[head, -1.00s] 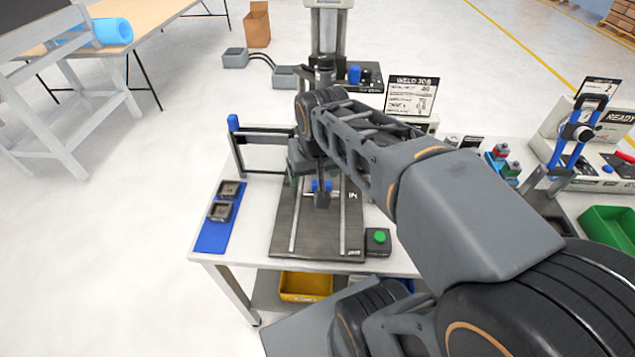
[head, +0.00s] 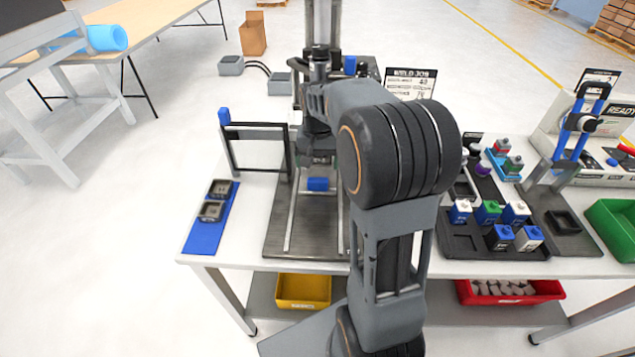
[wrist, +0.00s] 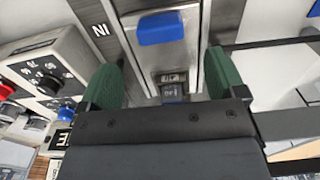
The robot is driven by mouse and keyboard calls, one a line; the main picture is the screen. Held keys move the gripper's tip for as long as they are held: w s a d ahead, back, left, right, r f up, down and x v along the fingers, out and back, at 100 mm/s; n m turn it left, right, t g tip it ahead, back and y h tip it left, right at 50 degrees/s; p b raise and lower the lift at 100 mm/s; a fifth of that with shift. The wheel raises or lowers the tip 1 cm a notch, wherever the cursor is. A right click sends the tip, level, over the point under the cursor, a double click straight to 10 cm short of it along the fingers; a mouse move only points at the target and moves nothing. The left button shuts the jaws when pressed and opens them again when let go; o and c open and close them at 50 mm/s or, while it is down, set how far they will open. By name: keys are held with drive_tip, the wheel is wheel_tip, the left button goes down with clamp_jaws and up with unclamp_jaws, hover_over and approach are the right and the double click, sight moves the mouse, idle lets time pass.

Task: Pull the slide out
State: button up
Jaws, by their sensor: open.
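The slide's blue handle (head: 317,184) is in the middle of the dark fixture plate (head: 283,243), between two light rails. In the wrist view the blue handle (wrist: 160,28) sits on a grey metal slide (wrist: 165,55), level with the upside-down "IN" mark on the plate. My gripper (head: 320,157) is just behind and above the handle in the head view. In the wrist view my gripper (wrist: 164,78) is open, its green pads wide apart with nothing between them. The handle lies beyond the fingertips, apart from them. My arm hides the plate's right side in the head view.
A black-framed gate with a blue knob (head: 224,116) stands left of the plate. A blue strip (head: 205,236) holds two dark parts. A press-like column (head: 322,25) rises behind. A tray of colored blocks (head: 490,235) is at right. A dial box (wrist: 50,68) shows in the wrist view.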

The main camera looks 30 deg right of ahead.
sight(317, 180)
wheel_tip(317, 180, down, 8)
drive_tip(key=shift+f, duration=0.1)
idle(0.4)
drive_tip(key=shift+c, duration=0.4)
drive_tip(key=c, duration=1.2)
